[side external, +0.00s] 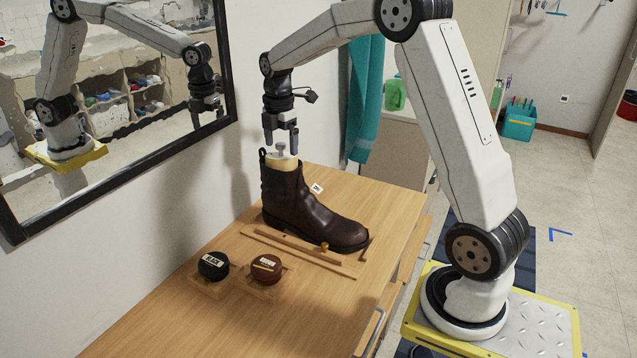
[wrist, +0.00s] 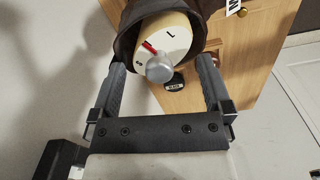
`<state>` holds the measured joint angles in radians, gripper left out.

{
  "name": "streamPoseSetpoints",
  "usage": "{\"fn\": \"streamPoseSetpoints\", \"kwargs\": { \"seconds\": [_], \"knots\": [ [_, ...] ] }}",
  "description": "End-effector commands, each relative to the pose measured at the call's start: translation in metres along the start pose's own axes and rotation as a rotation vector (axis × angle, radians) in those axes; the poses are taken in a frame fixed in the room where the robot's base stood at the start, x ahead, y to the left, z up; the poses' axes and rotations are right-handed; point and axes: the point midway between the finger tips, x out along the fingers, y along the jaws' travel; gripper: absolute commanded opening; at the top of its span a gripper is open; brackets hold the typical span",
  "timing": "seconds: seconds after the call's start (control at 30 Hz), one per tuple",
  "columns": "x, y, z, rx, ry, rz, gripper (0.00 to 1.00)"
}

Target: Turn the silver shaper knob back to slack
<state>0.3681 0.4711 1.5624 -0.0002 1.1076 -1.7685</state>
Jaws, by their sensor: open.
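A silver knob (side external: 281,149) stands on top of the pale shaper (side external: 285,164) inside a dark brown ankle boot (side external: 297,203). In the wrist view the knob (wrist: 160,68) sits on a cream dial face (wrist: 176,36) with dark marks and a red pointer line. The red line lies between two marks; the marks are too small to read surely. My gripper (side external: 281,142) points down over the boot, open, its fingers around the knob's height. In the wrist view my gripper (wrist: 162,66) has one finger on each side of the knob, with gaps showing.
The boot stands on a wooden table (side external: 325,300) within low wooden strips (side external: 300,252). A black tin (side external: 213,265) and a brown tin (side external: 266,268) sit in front. A framed mirror (side external: 130,90) hangs on the left wall. A teal cloth (side external: 366,95) hangs behind.

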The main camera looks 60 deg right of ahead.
Motion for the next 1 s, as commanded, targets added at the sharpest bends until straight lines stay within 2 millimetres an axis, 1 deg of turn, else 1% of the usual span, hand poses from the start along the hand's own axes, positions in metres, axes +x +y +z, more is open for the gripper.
{"fn": "streamPoseSetpoints", "kwargs": {
  "seconds": [0.8, 1.0],
  "knots": [
    [-0.046, 0.0, 0.0, 0.0, 0.0, 0.003, 1.0],
    [-0.051, 0.0, 0.0, 0.0, 0.0, 0.001, 1.0]
  ]
}}
